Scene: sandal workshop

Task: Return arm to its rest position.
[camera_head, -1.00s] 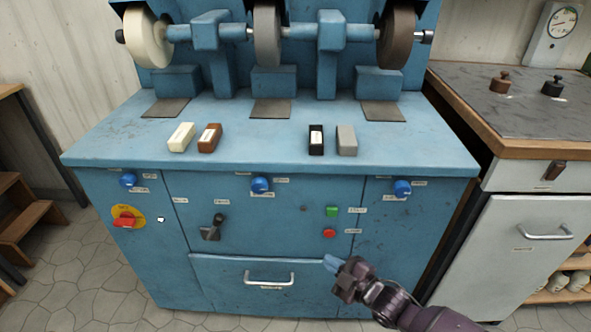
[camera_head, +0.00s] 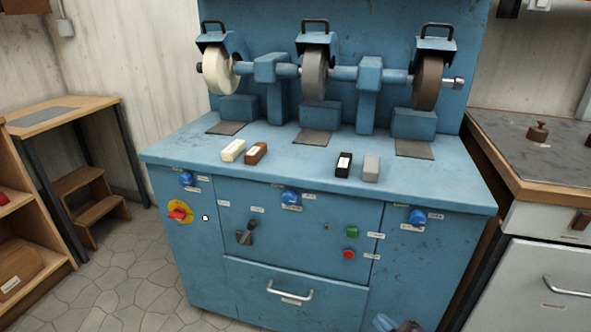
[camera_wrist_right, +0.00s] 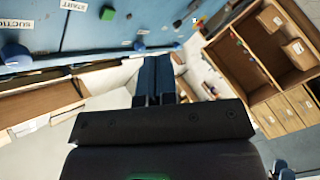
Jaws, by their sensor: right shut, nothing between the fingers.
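My right gripper (camera_head: 383,322) shows only in part at the bottom edge of the head view, in front of the lower right of the blue grinding machine (camera_head: 200,268). In the right wrist view its two dark blue fingers (camera_wrist_right: 154,80) are together, with nothing between them. Most of the right arm is cut off below the head view. My left gripper is in neither view.
The machine carries three wheels, several small blocks, a green button (camera_head: 352,232), a red button (camera_head: 349,254) and a drawer handle (camera_head: 290,292). A wooden step stool (camera_head: 92,200) stands at left. A grey cabinet (camera_head: 540,290) is at right. Floor shows at left.

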